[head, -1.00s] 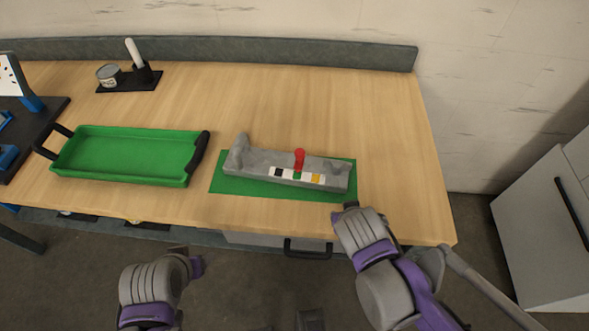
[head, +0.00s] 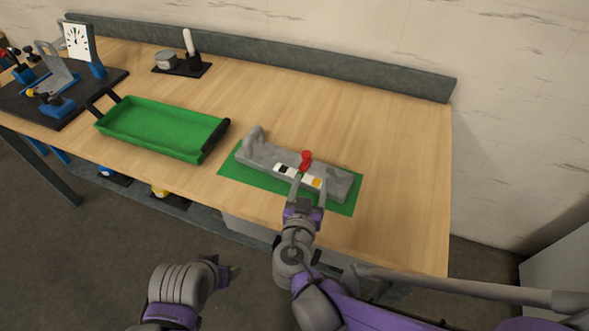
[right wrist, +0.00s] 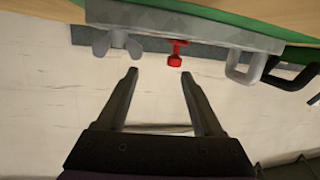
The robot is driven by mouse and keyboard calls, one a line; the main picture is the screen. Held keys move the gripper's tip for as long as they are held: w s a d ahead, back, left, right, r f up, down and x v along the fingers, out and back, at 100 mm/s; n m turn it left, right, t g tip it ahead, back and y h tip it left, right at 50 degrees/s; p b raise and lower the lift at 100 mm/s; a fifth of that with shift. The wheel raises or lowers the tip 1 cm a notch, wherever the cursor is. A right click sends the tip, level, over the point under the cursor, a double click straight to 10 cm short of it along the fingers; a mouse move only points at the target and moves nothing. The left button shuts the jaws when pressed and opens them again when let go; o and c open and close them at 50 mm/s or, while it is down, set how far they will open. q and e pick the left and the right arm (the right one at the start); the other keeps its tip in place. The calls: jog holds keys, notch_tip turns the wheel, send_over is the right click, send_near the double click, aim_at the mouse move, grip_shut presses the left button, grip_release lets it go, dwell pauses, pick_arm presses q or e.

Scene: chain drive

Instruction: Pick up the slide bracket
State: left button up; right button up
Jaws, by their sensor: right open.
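The grey slide bracket (head: 262,153), a long piece with upright lugs, lies on a green mat (head: 340,207). A red knob (head: 305,158) stands on it, and a strip of black, white and yellow patches runs along its front. My right gripper (head: 311,184) is open at the bracket's front side and covers part of the strip. In the right wrist view the open, empty fingers (right wrist: 159,73) point towards the bracket (right wrist: 200,33) and the red knob (right wrist: 174,59). My left gripper (head: 232,272) is off the table in front; its jaw opening is unclear.
A green tray (head: 150,150) with black handles sits left of the mat. A black fixture board (head: 100,88) with blue parts and a dial stands further left. A can and a white stick stand on a black base (head: 185,70) behind. The table's right side is clear.

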aim_at(306, 157)
jog(key=shift+a+r+t, duration=0.15)
jog(key=shift+a+t, duration=0.15)
jog(key=shift+a, duration=0.4)
jog(key=shift+w, duration=0.2)
jog(key=x, duration=0.5)
jog(key=shift+w+a+r, duration=0.1)
jog(key=shift+w+a, duration=0.05)
jog(key=shift+a, duration=0.05)
jog(key=x, duration=0.5)
jog(key=shift+w+a+r+p, duration=0.1)
jog(key=shift+a+r+p, duration=0.1)
jog(key=shift+a+p, duration=0.2)
jog(key=shift+c, duration=0.2)
grip_shut()
